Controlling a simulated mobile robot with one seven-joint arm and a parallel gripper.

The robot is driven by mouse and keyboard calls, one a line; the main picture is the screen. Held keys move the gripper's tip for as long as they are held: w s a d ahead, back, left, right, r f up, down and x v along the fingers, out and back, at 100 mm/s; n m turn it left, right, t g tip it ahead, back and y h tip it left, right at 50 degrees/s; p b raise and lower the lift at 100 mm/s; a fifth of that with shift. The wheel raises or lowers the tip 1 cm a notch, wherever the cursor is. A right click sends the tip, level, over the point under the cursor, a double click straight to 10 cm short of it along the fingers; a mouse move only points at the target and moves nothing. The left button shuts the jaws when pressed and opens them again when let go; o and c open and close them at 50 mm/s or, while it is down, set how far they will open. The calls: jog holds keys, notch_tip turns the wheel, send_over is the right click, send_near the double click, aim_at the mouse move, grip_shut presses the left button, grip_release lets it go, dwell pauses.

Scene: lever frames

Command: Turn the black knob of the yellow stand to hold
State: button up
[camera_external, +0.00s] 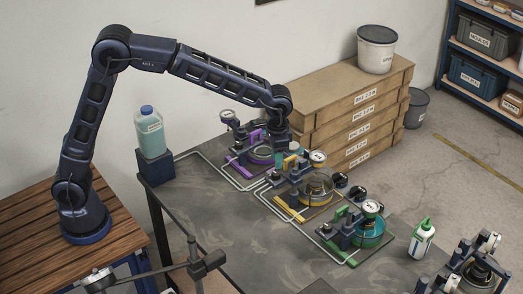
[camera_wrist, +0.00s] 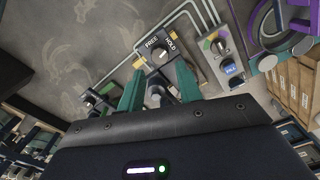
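The yellow stand (camera_external: 289,210) is the middle of three stands on the dark table, with a round glass-like part and a gauge. Which word the knob points to is too small to tell. My gripper (camera_wrist: 160,74) has its two teal fingers apart, with the knob just beyond the gap between their tips. I see no contact with it. In the external view my gripper (camera_external: 291,160) hangs above the yellow stand's far side.
The purple stand (camera_external: 239,168) is behind and the green stand (camera_external: 340,256) is in front. Grey pipes run along the table's left part. A green-capped bottle (camera_external: 421,240) stands at right, and stacked boxes (camera_external: 345,110) rise behind. The table's front left is clear.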

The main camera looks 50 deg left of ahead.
aim_at(275, 172)
jog(key=shift+r, duration=2.55)
jog(key=s+a+r+n+t, duration=0.1)
jog(key=s+a+r, duration=0.25)
jog(key=a, duration=0.45)
jog(key=s+a+r+n, duration=0.1)
jog(key=s+a+r, duration=0.2)
jog(key=s+a, duration=0.35)
jog(key=s+a+r+t, duration=0.1)
jog(key=s+a+r, duration=0.15)
jog(key=a, duration=0.65)
jog(key=s+a+f+n+t, duration=0.1)
jog(key=s+a+f, duration=0.1)
jog(key=s+a, duration=0.5)
jog(key=s+a+f+n+t, duration=0.1)
jog(key=s+a+f+n, duration=0.1)
jog(key=s+a, duration=0.6)
jog(key=s, duration=0.6)
jog(key=shift+s+a+f+t, duration=0.15)
jog(key=shift+f+t, duration=0.15)
